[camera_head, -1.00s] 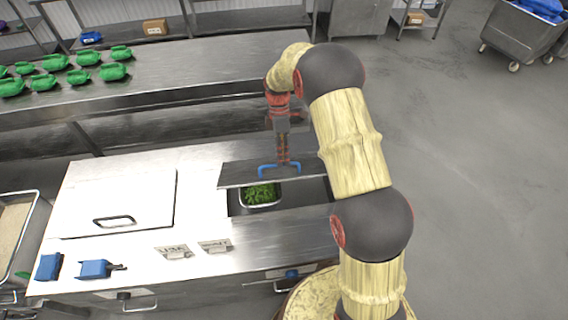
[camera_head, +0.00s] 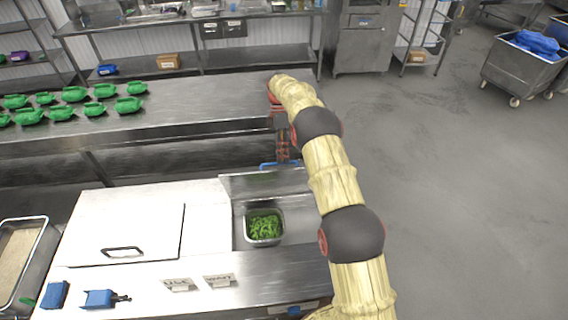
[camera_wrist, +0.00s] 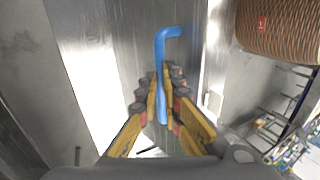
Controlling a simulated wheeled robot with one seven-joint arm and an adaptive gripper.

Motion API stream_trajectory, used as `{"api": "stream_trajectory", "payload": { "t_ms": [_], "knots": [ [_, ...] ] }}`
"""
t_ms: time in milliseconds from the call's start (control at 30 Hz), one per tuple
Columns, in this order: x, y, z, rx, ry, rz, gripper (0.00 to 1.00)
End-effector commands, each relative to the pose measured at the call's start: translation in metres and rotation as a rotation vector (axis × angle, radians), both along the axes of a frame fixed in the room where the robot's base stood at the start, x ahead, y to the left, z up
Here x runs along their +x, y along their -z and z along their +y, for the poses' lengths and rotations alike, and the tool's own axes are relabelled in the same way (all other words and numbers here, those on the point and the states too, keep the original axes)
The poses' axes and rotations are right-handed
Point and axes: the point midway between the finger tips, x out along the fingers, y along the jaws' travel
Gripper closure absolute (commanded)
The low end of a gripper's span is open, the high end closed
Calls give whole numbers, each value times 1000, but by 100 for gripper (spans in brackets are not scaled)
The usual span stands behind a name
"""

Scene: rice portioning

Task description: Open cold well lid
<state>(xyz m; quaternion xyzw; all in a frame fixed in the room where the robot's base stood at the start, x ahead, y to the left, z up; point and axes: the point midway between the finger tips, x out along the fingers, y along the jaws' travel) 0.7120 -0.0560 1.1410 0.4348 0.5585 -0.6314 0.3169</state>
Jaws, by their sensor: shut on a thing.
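The cold well lid (camera_head: 262,185) is a grey metal panel tipped up at the back edge of the well in the head view. Its blue handle (camera_head: 268,165) shows at the lid's top, partly hidden by my gripper. My gripper (camera_head: 283,153) is at the handle. In the wrist view my gripper (camera_wrist: 164,110) is shut on the blue handle (camera_wrist: 172,34), its fingers on both sides of it. The cold well (camera_head: 290,222) is uncovered below the lid, with a metal pan of green leaves (camera_head: 263,226) inside.
A second, closed lid (camera_head: 128,230) with a dark handle lies to the left. Blue tools (camera_head: 100,298) and small label holders (camera_head: 180,284) lie in front. A long steel table (camera_head: 190,110) with several green items stands behind. Open floor (camera_head: 440,170) is to the right.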

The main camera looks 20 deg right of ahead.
Motion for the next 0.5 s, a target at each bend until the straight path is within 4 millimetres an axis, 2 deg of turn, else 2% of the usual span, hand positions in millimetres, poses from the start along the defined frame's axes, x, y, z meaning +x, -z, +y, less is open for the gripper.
{"api": "stream_trajectory", "payload": {
  "t_ms": [33, 500],
  "knots": [
    [1, 19, -1, 1, 0, 14, 100],
    [30, 24, -7, 1, 0, 21, 100]
  ]
}}
